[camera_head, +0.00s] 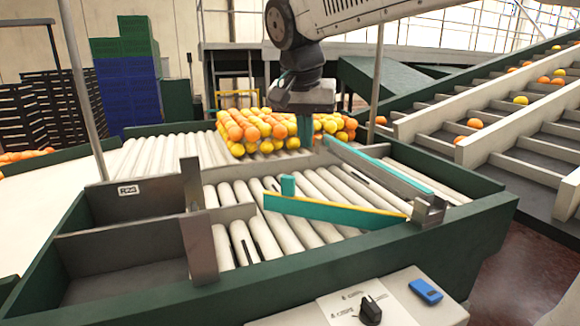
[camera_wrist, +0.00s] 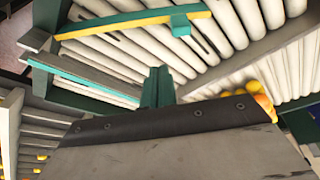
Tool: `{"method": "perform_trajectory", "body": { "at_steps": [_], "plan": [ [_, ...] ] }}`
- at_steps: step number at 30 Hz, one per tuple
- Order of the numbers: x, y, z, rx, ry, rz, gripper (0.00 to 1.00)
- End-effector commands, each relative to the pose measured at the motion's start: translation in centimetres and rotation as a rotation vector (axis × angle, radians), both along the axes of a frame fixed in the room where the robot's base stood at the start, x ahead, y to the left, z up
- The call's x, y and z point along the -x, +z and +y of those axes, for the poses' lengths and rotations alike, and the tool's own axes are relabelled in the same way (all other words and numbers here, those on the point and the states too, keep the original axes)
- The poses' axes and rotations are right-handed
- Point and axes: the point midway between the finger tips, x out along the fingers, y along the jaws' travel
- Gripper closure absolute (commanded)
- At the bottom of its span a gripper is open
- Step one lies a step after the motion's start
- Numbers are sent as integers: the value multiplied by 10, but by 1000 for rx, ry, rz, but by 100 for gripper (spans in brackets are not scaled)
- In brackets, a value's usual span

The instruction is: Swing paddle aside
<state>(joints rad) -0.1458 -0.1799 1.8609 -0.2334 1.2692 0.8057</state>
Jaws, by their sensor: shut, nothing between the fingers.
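The paddle (camera_head: 335,211) is a long teal bar with a yellow top edge, lying slantwise across the white rollers. Its right end meets a grey metal bracket (camera_head: 430,211). A short teal peg (camera_head: 288,186) stands up near its left end. In the wrist view the paddle (camera_wrist: 130,23) crosses the top, with the peg (camera_wrist: 180,25) near its right end. My gripper (camera_head: 304,138) points down beyond the paddle, in front of the heaped fruit, apart from the peg. Its teal fingers (camera_wrist: 157,85) are shut and empty in the wrist view.
Heaped oranges and yellow fruit (camera_head: 257,130) lie on the rollers behind my gripper. A grey wall with a teal top (camera_head: 380,166) runs along the right. Upright grey plates (camera_head: 197,235) stand at left. A control box with a knob (camera_head: 370,308) is in front.

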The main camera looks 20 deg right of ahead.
Motion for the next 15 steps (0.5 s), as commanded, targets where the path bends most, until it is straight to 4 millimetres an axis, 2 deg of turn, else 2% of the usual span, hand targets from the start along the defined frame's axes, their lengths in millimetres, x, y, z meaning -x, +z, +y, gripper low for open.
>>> {"method": "perform_trajectory", "body": {
  "at_steps": [1, 3, 8, 11, 15],
  "plan": [
    [-17, 4, 5, 2, -29, -13, 100],
    [-32, 9, 10, 4, -67, -32, 100],
    [-46, 8, 13, 4, -102, -47, 100],
    [-49, -3, 10, 4, -103, -48, 100],
    [-56, -30, 4, 5, -103, -45, 100]
  ]
}}
